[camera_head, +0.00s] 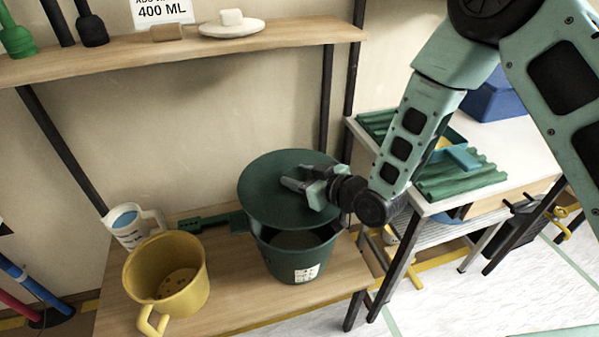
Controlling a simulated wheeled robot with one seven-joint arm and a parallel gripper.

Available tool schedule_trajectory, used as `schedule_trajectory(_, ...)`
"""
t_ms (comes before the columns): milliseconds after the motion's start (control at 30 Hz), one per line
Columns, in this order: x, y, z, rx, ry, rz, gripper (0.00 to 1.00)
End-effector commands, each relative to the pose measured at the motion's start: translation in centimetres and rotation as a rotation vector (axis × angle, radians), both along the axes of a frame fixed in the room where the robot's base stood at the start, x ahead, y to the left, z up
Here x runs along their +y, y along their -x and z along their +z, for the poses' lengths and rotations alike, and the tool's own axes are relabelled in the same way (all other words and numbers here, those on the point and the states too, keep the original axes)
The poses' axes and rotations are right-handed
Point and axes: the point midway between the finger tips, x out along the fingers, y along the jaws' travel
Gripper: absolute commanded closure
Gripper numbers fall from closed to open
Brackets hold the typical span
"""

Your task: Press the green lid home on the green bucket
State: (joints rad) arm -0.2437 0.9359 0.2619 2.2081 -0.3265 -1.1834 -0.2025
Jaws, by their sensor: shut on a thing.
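The green bucket (275,262) stands upright on the wooden bench, with a white label on its front. The round dark green lid (268,178) is over the bucket's mouth and looks tilted. A dark gap shows between the lid and the bucket's front rim, and part of the inside can be seen there. Whether the lid touches the rim at the back is hidden. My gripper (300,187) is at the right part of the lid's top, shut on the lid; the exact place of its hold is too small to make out.

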Motion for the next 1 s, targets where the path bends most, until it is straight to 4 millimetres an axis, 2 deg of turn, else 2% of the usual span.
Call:
schedule_trajectory(300,-0.1,0.1,-0.2,-0.002,0.0,0.002,0.83)
schedule_trajectory(800,-0.1,0.1,-4.5,-0.001,0.0,0.001,0.83)
schedule_trajectory(1000,-0.1,0.1,-5.7,-0.002,-0.001,0.001,0.83)
